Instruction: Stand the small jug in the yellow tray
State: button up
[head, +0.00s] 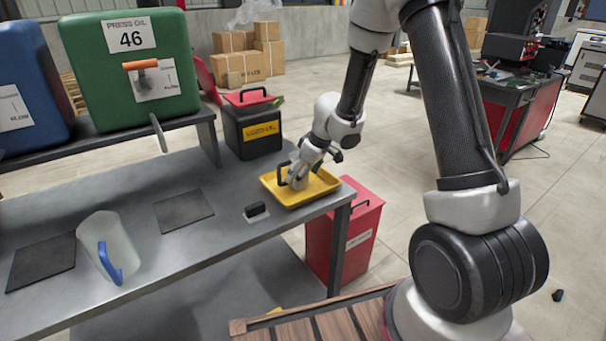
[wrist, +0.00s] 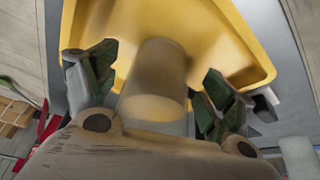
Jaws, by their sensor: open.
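The yellow tray (head: 318,189) lies at the right end of the grey bench; it also fills the upper middle of the wrist view (wrist: 240,45). The small jug (head: 297,181), pale with a black handle, appears to stand upright in the tray, partly hidden by my gripper. In the wrist view, the jug (wrist: 157,85) is between my two fingers, with a visible gap on each side. My gripper (head: 302,166) is open, low over the tray and around the jug.
A larger clear jug (head: 120,247) with a blue handle stands at the front left of the bench. Dark mats (head: 184,210) lie on the bench. A small black block (head: 256,210) sits left of the tray. A black box (head: 252,130) with a red lid stands behind.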

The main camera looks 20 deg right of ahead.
jog(key=w+d+r+m+t+h, duration=0.1)
jog(key=d+r+t, duration=0.15)
jog(key=r, duration=0.85)
jog(key=d+r+t+h, duration=0.15)
jog(key=d+r, duration=0.25)
jog(key=r, duration=0.7)
jog(key=s+d+r+m+t+h, duration=0.3)
jog(key=d+r+m, duration=0.1)
jog(key=d+r, duration=0.6)
jog(key=s+d+r+m+g+h, duration=0.25)
jog(key=s+d, duration=0.35)
jog(key=s, duration=0.6)
jog(key=s+a+f+g+y, duration=0.2)
jog(key=s+a+f, duration=0.2)
jog(key=s, duration=0.5)
jog(key=s+a+f+g+y, duration=0.1)
jog(key=s+a+f+y, duration=0.2)
jog(key=s, duration=0.7)
jog(key=shift+s+a+f+m+g, duration=0.35)
jog(key=shift+a+f, duration=0.1)
jog(key=shift+f, duration=0.1)
